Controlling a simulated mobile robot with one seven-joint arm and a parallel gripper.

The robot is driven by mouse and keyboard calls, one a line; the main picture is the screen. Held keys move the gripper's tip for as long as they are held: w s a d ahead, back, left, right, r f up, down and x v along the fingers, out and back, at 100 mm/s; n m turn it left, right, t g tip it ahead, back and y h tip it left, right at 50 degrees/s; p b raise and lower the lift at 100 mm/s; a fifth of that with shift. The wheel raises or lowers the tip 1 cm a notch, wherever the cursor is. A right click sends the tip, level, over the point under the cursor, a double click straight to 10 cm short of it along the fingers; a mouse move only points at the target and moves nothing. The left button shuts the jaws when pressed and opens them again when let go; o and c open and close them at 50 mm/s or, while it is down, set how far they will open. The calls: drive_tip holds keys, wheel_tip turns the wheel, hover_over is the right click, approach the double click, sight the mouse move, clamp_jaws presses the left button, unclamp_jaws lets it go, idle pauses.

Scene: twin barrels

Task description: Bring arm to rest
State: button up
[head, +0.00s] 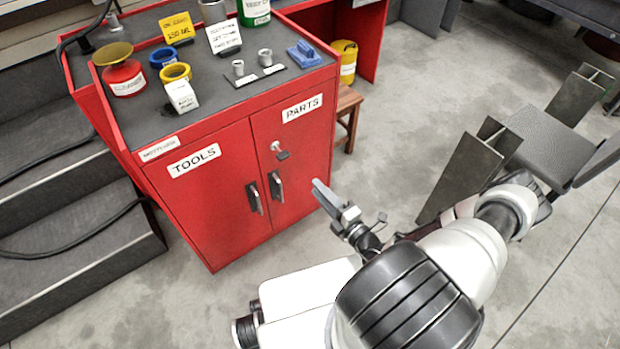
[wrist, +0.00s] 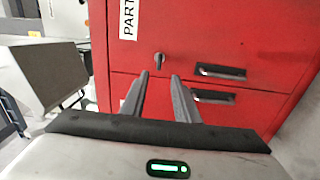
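My gripper (head: 326,196) is in front of the red cabinet's right door, apart from it, in the head view. My white and black arm reaches in from the lower right. In the wrist view the two fingers of my gripper (wrist: 157,88) point at the cabinet front with a gap between them and nothing in the gap. The red cabinet (head: 228,213) has a TOOLS door and a PARTS door, both shut, with a key in the PARTS door lock. In the wrist view the cabinet (wrist: 225,40) shows two dark handles and the keyhole.
Grey steel plates (head: 462,176) stand at the right. Grey steps (head: 75,225) are at the left. Floor between is clear.

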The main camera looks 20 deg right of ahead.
drive_tip(key=shift+s+d, duration=0.2)
drive_tip(key=shift+s, duration=0.4)
